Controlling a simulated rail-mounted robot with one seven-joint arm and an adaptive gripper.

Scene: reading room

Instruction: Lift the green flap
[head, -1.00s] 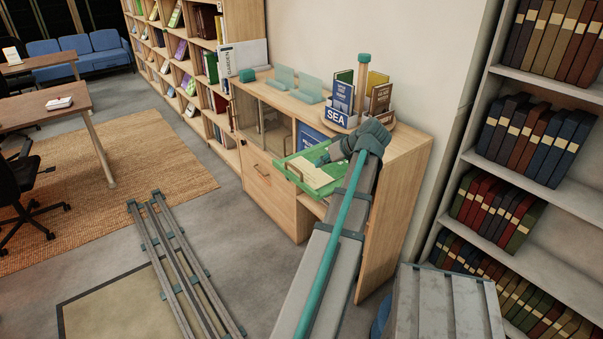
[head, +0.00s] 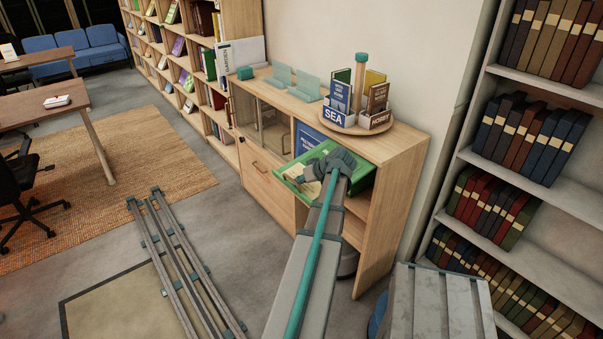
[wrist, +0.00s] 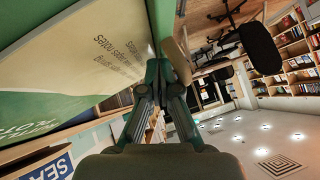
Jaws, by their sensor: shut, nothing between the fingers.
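The green flap (head: 296,178) juts from the front of the wooden cabinet, left of the open compartment. It carries a cream label or sheet (head: 309,190), and more green shows right of my wrist. My arm hides its middle. My gripper (wrist: 155,72) is shut and empty, its fingertips close to a green edge. In the wrist view the cream, printed surface (wrist: 90,45) fills the upper left, with green (wrist: 35,120) below it. I cannot tell whether the fingertips touch the flap.
A round carousel (head: 352,126) with small book boxes stands on the cabinet top (head: 400,145), beside pale green book stands (head: 293,82). A tall bookshelf (head: 525,85) stands at the right. Open floor lies left of the cabinet.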

